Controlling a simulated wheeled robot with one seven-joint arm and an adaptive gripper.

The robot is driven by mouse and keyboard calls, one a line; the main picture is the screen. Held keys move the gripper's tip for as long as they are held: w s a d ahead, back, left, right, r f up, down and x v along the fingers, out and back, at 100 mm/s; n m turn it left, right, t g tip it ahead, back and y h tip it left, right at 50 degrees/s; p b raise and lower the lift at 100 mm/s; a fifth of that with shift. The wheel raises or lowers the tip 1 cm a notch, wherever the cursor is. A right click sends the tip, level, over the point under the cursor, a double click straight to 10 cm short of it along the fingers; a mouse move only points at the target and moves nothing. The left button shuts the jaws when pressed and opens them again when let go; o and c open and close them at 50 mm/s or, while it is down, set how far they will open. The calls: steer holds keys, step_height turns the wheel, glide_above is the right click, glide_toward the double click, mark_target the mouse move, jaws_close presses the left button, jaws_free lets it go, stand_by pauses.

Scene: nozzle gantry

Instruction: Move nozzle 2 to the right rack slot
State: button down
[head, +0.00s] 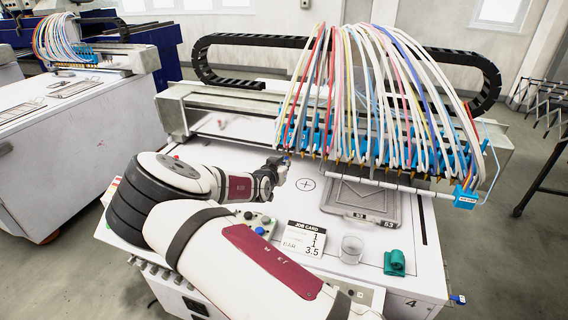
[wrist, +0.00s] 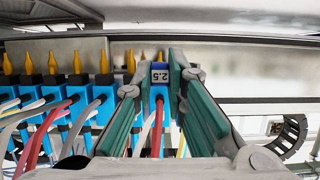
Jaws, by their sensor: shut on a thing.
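My gripper (head: 280,163) is at the left end of the nozzle row in the head view. In the wrist view its green-padded fingers (wrist: 160,72) are shut on a blue nozzle block (wrist: 158,100) with a small label, which seems to read 2.5. Hoses run down from this block between the fingers. The other blue nozzle blocks (head: 375,150) stand in a row on the gantry, and several with yellow tips (wrist: 78,90) show left of my gripper in the wrist view. I cannot make out a number for the held nozzle, or the right rack slot.
Coloured hoses (head: 375,80) arch densely over the row. The table below bears a grey plate (head: 365,200), a job card (head: 306,238), a clear cup (head: 352,248) and a green object (head: 395,262). The gantry rail (head: 220,105) is clear to the left.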

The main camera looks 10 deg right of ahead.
steer(key=shift+s+a+p, duration=0.15)
steer(key=shift+s+a, duration=0.2)
steer(key=shift+s, duration=0.25)
steer(key=shift+s+a+p, duration=0.15)
steer(key=shift+s+a, duration=0.2)
steer(key=shift+s, duration=0.2)
